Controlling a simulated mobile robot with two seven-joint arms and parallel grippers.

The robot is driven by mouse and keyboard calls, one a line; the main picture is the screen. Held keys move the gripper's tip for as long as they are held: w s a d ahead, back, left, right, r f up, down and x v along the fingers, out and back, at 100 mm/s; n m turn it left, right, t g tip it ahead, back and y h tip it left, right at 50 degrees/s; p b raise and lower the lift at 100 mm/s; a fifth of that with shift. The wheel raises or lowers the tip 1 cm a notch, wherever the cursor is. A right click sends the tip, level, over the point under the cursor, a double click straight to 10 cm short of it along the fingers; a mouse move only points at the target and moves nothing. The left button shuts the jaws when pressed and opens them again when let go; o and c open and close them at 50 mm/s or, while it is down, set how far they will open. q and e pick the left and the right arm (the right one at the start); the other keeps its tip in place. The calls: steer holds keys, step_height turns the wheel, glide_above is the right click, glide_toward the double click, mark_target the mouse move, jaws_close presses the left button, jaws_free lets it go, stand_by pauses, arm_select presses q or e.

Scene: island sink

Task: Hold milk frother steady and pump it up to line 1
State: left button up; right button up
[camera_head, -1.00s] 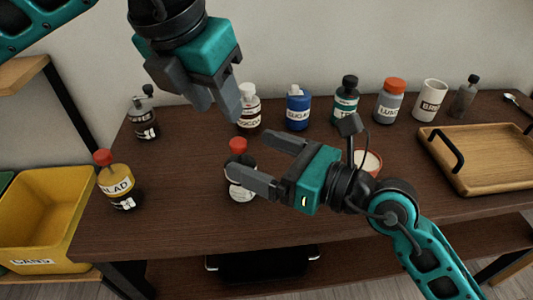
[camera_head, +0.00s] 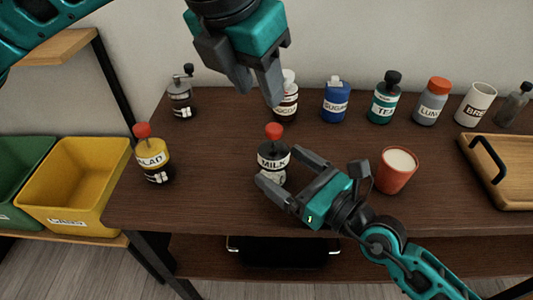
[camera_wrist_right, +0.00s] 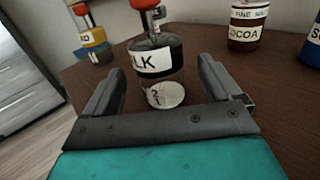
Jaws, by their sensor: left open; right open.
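The milk frother (camera_head: 273,160) stands upright on the dark table. It has a red knob on top, a MILK label and white at its bottom. It also shows in the right wrist view (camera_wrist_right: 158,65), where the open fingers point toward it on either side, near its lower part. My right gripper (camera_head: 288,167) is open beside the frother; I cannot tell whether the fingers touch it. My left gripper (camera_head: 258,92) is open and empty, above and behind the frother's red knob, and partly hides the cocoa jar.
The cocoa jar (camera_head: 288,105), sugar jar (camera_head: 335,102), tea jar (camera_head: 384,100) and others line the back. An orange cup (camera_head: 396,171) stands right of my right gripper, near a wooden tray (camera_head: 505,170).

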mark_target(266, 156)
steer(key=shift+x, duration=2.6)
steer(key=shift+c, duration=0.2)
steer(key=c, duration=1.1)
